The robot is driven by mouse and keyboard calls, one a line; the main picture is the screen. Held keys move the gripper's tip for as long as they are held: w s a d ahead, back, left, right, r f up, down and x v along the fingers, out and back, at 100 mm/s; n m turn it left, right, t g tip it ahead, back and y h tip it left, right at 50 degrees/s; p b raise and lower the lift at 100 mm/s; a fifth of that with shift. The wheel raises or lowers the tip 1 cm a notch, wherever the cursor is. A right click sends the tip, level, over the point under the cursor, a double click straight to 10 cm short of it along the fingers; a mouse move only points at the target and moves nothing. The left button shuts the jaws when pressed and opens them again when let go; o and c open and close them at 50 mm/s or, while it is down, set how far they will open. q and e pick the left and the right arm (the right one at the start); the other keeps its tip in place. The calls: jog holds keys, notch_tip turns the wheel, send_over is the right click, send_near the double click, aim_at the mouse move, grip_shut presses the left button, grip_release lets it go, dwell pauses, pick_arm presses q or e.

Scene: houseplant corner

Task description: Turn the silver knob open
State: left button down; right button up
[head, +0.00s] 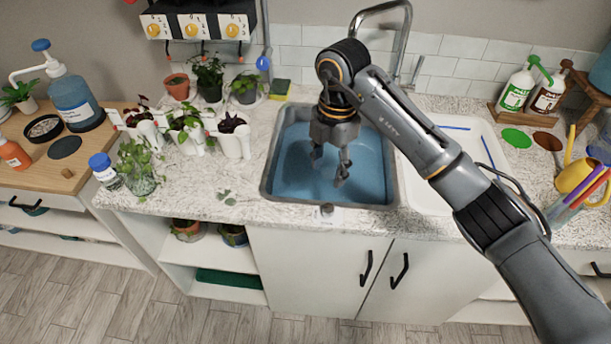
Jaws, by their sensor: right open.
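A small silver knob (327,210) sits at the counter's front edge, just in front of the sink. It is too small to tell which way it is turned. My right gripper (329,168) is open and empty, pointing down over the sink (268,180), behind the knob and apart from it. The sink basin looks blue inside. A silver faucet (405,35) rises behind the sink, partly hidden by my right arm. My left gripper is out of view.
Several potted plants and a glass jar (140,182) stand left of the sink. A white drainboard (470,135) lies to the right under my arm. Cabinet doors with black handles (366,268) are below. The counter around the knob is clear.

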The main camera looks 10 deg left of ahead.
jog(key=p, duration=0.2)
send_over(328, 208)
notch_tip(328, 208, down, 4)
jog(key=shift+s+d+f, duration=0.1)
jog(key=shift+s+f, duration=0.05)
jog(key=shift+f, duration=0.05)
jog(key=f+p, duration=0.1)
jog(key=f, duration=0.6)
jog(key=shift+w+f, duration=0.15)
jog(key=shift+w, duration=0.05)
jog(key=shift+f, duration=0.45)
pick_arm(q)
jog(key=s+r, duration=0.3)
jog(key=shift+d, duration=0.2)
pick_arm(e)
grip_shut()
